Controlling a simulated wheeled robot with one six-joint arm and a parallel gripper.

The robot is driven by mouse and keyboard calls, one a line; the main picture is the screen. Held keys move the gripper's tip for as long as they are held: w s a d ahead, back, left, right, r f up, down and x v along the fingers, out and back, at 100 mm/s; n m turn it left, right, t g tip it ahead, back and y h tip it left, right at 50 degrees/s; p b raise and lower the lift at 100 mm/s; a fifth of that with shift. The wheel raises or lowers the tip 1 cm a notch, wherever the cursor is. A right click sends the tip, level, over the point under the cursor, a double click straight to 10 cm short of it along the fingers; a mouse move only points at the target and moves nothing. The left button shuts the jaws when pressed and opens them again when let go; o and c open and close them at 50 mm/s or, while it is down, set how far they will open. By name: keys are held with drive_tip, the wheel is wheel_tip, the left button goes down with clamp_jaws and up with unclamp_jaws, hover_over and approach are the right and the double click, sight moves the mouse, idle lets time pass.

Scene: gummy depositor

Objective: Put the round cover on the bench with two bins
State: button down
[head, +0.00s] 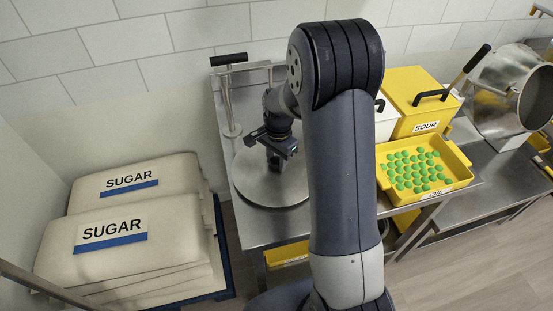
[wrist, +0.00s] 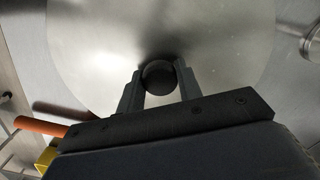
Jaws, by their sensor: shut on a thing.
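The round cover (head: 262,187) is a wide grey metal disc with a dark round knob (wrist: 159,77) at its middle. In the head view it lies flat at the left end of the steel bench with two bins (head: 262,235), or just above it; I cannot tell if it touches. My gripper (wrist: 159,85) is over the cover's centre with its two fingers shut on the knob. In the head view my gripper (head: 280,155) shows small, and my own arm hides the middle of the bench.
On the bench stand a white bin (head: 386,118), partly hidden, and a yellow bin (head: 421,95) marked SOUR. A yellow tray (head: 462,180) of green gummies is in front. A thin metal stand (head: 228,100) is behind the cover. Sugar sacks (head: 120,220) are at left, a steel drum (head: 515,90) at right.

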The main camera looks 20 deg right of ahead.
sight(278, 160)
drive_tip(key=shift+f, duration=0.25)
drive_tip(key=c, duration=1)
unclamp_jaws()
drive_tip(key=shift+o, duration=0.2)
wheel_tip(278, 160, up, 12)
drive_tip(key=b, duration=0.1)
drive_tip(key=shift+d, duration=0.2)
drive_tip(key=shift+o, duration=0.3)
